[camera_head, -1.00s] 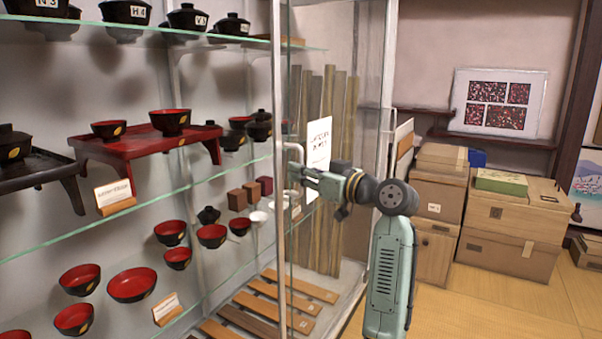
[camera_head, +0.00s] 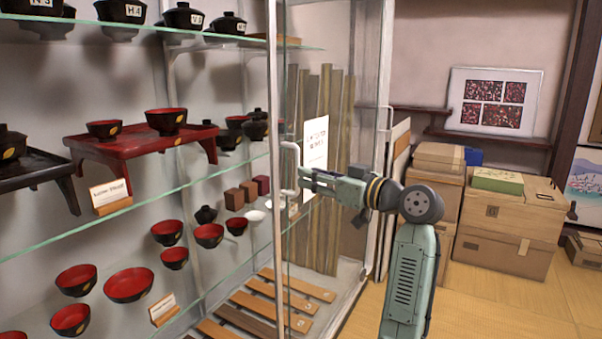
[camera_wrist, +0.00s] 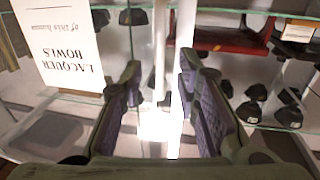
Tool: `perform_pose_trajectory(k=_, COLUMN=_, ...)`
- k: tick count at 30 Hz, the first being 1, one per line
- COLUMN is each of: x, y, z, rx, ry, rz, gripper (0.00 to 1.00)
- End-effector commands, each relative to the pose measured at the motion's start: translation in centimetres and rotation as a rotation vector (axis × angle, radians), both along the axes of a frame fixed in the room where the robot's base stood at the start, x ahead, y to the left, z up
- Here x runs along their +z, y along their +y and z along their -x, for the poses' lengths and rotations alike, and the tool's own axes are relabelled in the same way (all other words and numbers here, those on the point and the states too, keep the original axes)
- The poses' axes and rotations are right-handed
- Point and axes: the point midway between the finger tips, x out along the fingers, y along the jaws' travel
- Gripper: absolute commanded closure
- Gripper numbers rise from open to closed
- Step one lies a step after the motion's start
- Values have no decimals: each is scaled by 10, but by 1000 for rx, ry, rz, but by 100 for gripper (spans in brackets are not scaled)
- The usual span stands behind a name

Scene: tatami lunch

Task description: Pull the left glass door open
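The glass door's pale upright frame (camera_head: 278,215) runs down the middle of the head view. A white D-shaped handle (camera_head: 297,163) sits beside it. My gripper (camera_head: 302,180) is just right of the handle, its fingers pointing left towards it. In the wrist view my gripper (camera_wrist: 163,98) is open, with dark padded fingers wide apart. The white handle bar (camera_wrist: 160,45) and a bright upright edge show between them, further forward. I see no finger closed on the handle. Whether the door stands slightly ajar I cannot tell.
A white sign (camera_head: 316,155) hangs on the glass near my gripper. Glass shelves hold red-and-black bowls (camera_head: 130,285) and a red tray table (camera_head: 140,145). Wooden boxes (camera_head: 510,215) stand at the right on tatami. Open floor (camera_head: 470,305) lies in front of them.

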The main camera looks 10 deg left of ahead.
Motion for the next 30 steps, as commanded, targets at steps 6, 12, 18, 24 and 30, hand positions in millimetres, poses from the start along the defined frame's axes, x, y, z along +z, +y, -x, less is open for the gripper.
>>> perform_pose_trajectory(k=6, x=0, y=-39, z=23, rx=-3, ry=0, rz=0, gripper=70)
perform_pose_trajectory(k=12, x=0, y=-55, z=34, rx=-1, ry=0, rz=0, gripper=70)
perform_pose_trajectory(k=18, x=0, y=-58, z=35, rx=0, ry=0, rz=0, gripper=70)
perform_pose_trajectory(k=24, x=0, y=-55, z=35, rx=0, ry=-1, rz=-1, gripper=70)
perform_pose_trajectory(k=30, x=9, y=20, z=33, rx=-28, ry=-52, rz=-35, gripper=70)
